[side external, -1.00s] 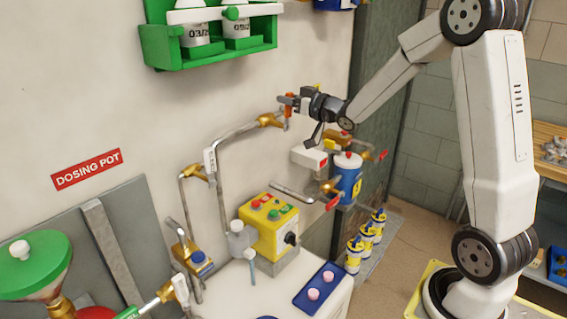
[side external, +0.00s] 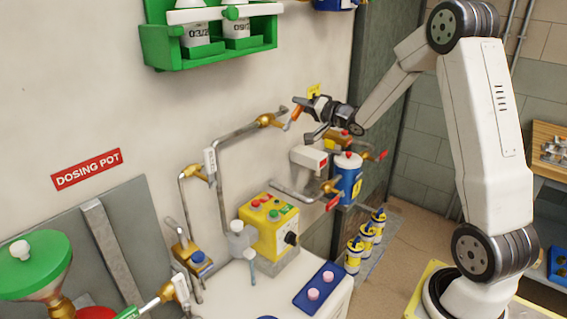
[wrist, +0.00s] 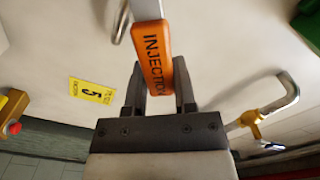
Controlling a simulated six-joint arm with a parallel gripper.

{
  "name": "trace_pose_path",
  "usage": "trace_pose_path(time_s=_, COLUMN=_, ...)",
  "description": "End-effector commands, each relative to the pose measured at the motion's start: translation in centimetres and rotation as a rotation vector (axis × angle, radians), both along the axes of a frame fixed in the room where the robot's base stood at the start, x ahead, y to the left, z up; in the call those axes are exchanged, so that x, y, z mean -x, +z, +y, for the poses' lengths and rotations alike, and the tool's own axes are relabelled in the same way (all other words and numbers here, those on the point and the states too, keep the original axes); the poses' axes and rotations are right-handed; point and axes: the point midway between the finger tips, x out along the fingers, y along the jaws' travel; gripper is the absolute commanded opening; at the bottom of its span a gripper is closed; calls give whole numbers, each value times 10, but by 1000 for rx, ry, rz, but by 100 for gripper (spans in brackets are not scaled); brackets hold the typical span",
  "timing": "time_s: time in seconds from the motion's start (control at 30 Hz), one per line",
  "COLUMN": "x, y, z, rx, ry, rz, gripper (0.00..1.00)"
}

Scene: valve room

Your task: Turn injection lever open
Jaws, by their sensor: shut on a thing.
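The injection lever (wrist: 155,55) is an orange handle lettered "INJECTION", seen between my gripper's two fingers in the wrist view. In the side external view its orange handle (side external: 296,112) stands out from a brass valve (side external: 268,120) at the end of a grey wall pipe. My gripper (wrist: 159,78) is shut on the lever's handle. In the side external view my gripper (side external: 300,106) reaches the handle from the right. The handle tilts there, and its far end is partly hidden by the fingers.
A yellow tag (side external: 313,90) is on the wall just above my gripper. A green bottle rack (side external: 209,50) hangs at upper left. Open wall lies left of the valve.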

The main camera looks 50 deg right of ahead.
Motion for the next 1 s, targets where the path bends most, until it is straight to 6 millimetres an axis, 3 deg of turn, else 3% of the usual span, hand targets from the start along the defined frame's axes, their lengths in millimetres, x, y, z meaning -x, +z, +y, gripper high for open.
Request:
trace_pose_path(time_s=0.5, x=1, y=-36, z=-14, rx=-462, ry=-3, rz=5, gripper=0)
trace_pose_path(time_s=1.0, x=1, y=-48, z=-14, rx=-632, ry=-2, rz=4, gripper=0)
